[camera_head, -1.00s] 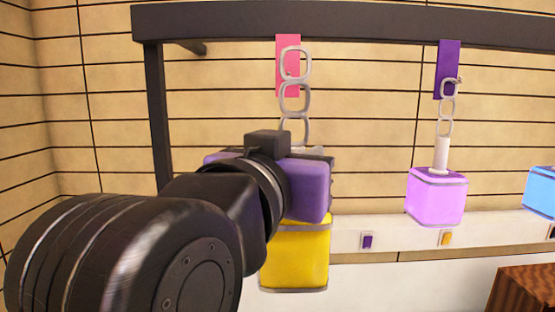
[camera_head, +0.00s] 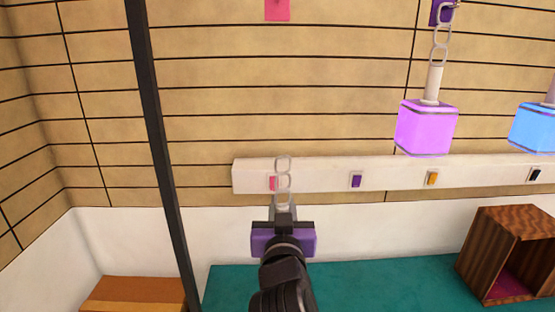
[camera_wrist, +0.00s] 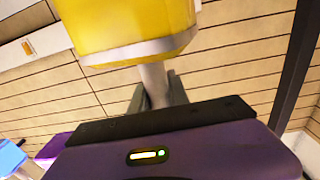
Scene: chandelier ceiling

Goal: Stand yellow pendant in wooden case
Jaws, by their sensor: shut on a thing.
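My gripper (camera_head: 284,214) is shut on the pale stem of the yellow pendant, low in the middle of the head view. The pendant's chain (camera_head: 283,170) stands up above the jaws, and its yellow block is hidden behind my gripper there. In the wrist view the yellow pendant (camera_wrist: 125,28) fills the top, with its stem between the fingers (camera_wrist: 156,92). The wooden case (camera_head: 483,255) stands on the teal surface at the right, apart from my gripper. Its open front shows a magenta floor.
A lit purple pendant (camera_head: 426,128) and a blue pendant (camera_head: 535,128) hang at the upper right. A white wall strip (camera_head: 320,172) carries several coloured switches. A dark post (camera_head: 160,140) stands at left, near a brown wooden block (camera_head: 135,295). The teal surface (camera_head: 385,285) is clear between gripper and case.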

